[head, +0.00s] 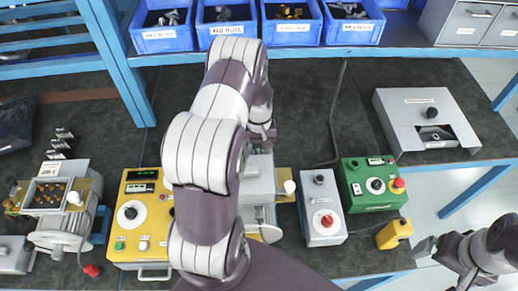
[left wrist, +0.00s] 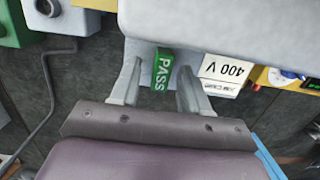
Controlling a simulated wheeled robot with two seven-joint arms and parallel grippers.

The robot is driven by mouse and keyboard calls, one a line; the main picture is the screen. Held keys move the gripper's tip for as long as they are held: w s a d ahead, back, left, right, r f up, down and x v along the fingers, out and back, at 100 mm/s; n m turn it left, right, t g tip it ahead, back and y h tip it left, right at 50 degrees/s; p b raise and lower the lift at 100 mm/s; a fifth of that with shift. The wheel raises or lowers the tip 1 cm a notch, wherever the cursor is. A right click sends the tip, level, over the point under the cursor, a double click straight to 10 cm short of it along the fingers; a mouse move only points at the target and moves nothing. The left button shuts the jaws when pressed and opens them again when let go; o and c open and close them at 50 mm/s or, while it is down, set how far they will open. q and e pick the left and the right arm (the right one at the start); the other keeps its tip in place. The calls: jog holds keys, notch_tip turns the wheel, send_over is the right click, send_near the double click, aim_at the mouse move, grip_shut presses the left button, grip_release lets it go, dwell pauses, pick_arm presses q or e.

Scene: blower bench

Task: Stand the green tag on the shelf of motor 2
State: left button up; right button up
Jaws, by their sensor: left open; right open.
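The green tag (left wrist: 163,69), marked PASS, shows in the left wrist view between the two fingers of my left gripper (left wrist: 158,78). The fingers are apart, and the tag stands against a light grey surface. I cannot tell exactly how its lower edge rests. In the head view my left arm covers much of the middle motor (head: 262,185), and my left gripper (head: 262,132) is just behind it. The tag is not clear there. Another motor (head: 62,228) with a yellow end stands at the left. My right gripper (head: 426,247) is open and empty at the lower right, off the bench.
A yellow control box (head: 135,225), a grey box with a red knob (head: 320,205) and a green box (head: 372,183) flank the middle motor. Blue bins (head: 292,28) line the back. Dark mat behind the boxes is partly clear.

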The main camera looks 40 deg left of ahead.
aim_at(258, 151)
pick_arm(q)
jog(key=r+b, duration=0.1)
jog(key=r, duration=0.2)
jog(key=r+b, duration=0.1)
jog(key=r, duration=0.1)
jog(key=shift+w+a+r+b, duration=0.15)
jog(key=shift+w+a+b, duration=0.15)
jog(key=shift+a+b, duration=0.05)
notch_tip(258, 151, up, 6)
jog(key=s+d+r+m+t, duration=0.1)
jog(key=s+d+m, duration=0.1)
jog(key=d, duration=0.3)
jog(key=s+d+r+m, duration=0.2)
jog(key=d+m, duration=0.1)
jog(key=d, duration=0.2)
jog(key=s+d+m+t, duration=0.1)
jog(key=s+d+m, duration=0.2)
jog(key=s+d, duration=0.35)
jog(key=shift+y, duration=0.4)
jog(key=f+b, duration=0.2)
jog(key=b, duration=0.1)
jog(key=f+b, duration=0.1)
jog(key=f, duration=0.1)
jog(key=shift+s+a, duration=0.2)
jog(key=shift+s, duration=0.05)
jog(key=shift+a+f, duration=0.1)
